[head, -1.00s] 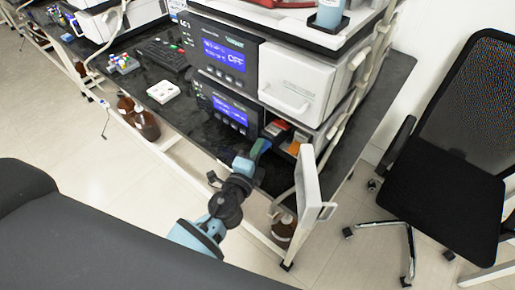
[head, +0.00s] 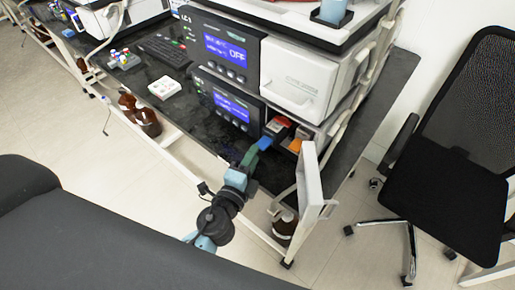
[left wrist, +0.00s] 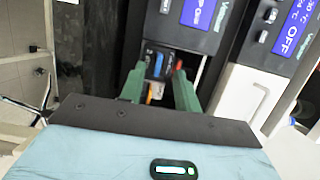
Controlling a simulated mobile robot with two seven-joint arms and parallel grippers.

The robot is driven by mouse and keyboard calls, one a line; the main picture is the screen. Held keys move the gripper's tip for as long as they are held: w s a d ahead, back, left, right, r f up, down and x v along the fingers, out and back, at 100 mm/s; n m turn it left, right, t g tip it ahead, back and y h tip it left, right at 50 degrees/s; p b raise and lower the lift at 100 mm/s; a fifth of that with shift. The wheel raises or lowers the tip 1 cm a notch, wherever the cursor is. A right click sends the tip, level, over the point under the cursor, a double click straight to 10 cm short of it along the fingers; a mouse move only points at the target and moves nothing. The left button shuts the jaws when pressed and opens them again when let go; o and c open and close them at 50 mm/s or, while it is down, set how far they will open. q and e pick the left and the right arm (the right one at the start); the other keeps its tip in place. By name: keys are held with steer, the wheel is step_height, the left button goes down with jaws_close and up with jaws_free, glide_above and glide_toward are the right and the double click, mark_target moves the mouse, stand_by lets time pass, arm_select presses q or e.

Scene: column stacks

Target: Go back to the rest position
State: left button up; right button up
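My left gripper (head: 250,157) is in front of the open lower compartment of the instrument stack (head: 231,108). In the left wrist view its two green fingers (left wrist: 160,78) are apart with nothing gripped between them. Beyond the fingertips, a blue item (head: 264,143) lies at the compartment's opening; whether the fingers touch it is unclear from the head view. A red-topped item (head: 279,124) and an orange item (head: 296,146) sit inside the compartment. My right gripper is not in view.
The compartment's white door (head: 309,187) stands open to the right of my left arm. A black bench top (head: 200,120) carries a white tray (head: 164,88) and a keyboard (head: 164,51). Brown bottles (head: 146,122) stand below. A black chair (head: 445,190) is at the right.

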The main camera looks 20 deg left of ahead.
arm_select(q)
steer(key=s, duration=0.3)
steer(key=shift+a, duration=0.1)
